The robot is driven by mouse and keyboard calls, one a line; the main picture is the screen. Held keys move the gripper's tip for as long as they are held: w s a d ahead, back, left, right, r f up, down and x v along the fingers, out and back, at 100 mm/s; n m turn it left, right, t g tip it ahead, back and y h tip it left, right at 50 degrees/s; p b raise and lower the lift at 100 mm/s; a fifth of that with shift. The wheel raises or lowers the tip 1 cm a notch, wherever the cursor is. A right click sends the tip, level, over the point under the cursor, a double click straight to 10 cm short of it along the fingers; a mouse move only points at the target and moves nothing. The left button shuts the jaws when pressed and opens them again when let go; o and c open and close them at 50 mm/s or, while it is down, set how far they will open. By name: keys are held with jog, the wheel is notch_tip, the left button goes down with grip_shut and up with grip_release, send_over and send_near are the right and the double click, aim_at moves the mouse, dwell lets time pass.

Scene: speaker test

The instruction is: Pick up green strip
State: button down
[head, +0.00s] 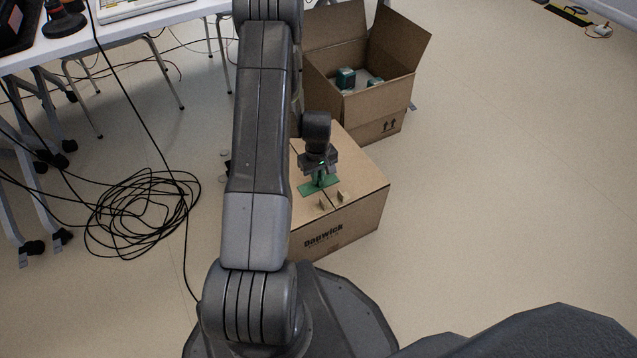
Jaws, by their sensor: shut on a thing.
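A flat green strip (308,189) shows on top of a closed cardboard box (362,200), in the middle of the head view. My gripper (320,178) points down at the strip from above and is shut on it. The gripper's body covers part of the strip, and the exact grip is too small to make out. I cannot tell whether the strip touches the box top or is slightly raised. My arm hides the left part of the box.
Two small tan pieces (340,196) stand near the box's front edge. An open cardboard box (375,112) with dark green items (345,78) stands behind. Coiled black cables (140,215) lie on the floor at left, near a white table (120,22). The right floor is mostly clear.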

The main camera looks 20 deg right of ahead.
notch_tip(320, 180, up, 10)
jog(key=p, duration=0.3)
jog(key=shift+p, duration=0.35)
jog(key=c, duration=2.2)
grip_release()
jog(key=shift+r+p, duration=1.05)
jog(key=shift+r, duration=0.5)
notch_tip(320, 180, up, 8)
jog(key=p, duration=0.5)
